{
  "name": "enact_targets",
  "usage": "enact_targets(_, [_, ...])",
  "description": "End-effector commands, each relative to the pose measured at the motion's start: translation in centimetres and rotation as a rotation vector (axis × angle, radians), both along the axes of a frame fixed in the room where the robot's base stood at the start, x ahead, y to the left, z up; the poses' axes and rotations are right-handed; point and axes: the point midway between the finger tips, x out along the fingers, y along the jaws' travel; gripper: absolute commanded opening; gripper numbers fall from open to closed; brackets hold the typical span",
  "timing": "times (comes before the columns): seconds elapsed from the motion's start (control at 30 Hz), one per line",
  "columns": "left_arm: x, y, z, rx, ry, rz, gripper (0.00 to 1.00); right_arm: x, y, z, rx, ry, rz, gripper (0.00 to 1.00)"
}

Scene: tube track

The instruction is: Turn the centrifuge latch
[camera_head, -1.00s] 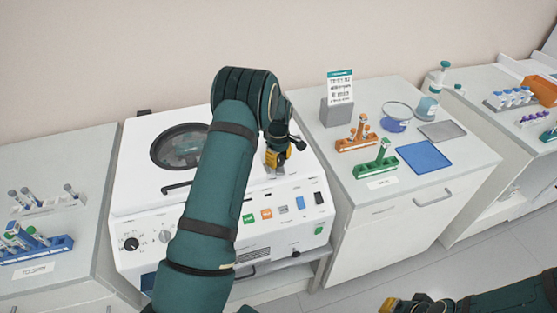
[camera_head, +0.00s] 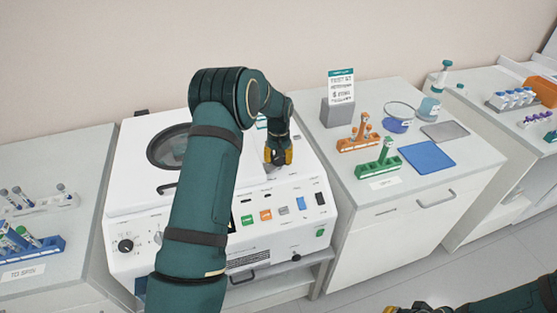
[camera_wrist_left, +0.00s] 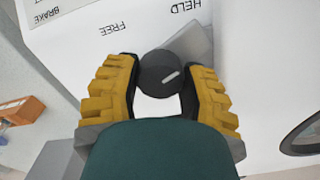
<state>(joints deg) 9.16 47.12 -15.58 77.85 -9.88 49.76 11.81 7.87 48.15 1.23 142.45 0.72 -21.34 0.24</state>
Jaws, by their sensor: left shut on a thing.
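The white centrifuge (camera_head: 128,185) stands in the middle of the head view with its round dark lid window (camera_head: 170,146) partly behind my left arm. My left gripper (camera_head: 278,158) is on the right part of its top and hides the latch there. In the left wrist view, the yellow fingers of this gripper (camera_wrist_left: 161,85) are shut on the dark round latch knob (camera_wrist_left: 157,70), one finger on each side. The knob's white mark points right in that view. The labels FREE and HELD show upside down beyond it. My right gripper (camera_head: 408,309) shows only at the bottom edge.
On the right counter are an orange rack (camera_head: 360,144), a green rack (camera_head: 377,170), a blue mat (camera_head: 429,156) and a sign on a grey block (camera_head: 338,113). A blue tube rack (camera_head: 38,248) stands on the left counter.

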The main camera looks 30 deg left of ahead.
Motion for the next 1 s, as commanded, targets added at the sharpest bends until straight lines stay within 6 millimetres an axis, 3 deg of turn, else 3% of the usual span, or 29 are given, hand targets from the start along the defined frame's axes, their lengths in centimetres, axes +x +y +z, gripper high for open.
enact_targets(0.5, [-0.02,0.0,-0.09,0.001,0.001,-0.385,0.07,0.02,0.03,-0.92,-0.002,0.0,0.0,0.0])
enact_targets(1.0, [0.01,-0.06,-0.06,0.0,0.0,-0.489,0.07,0.04,0.05,-1.05,-0.002,0.0,0.0,0.0])
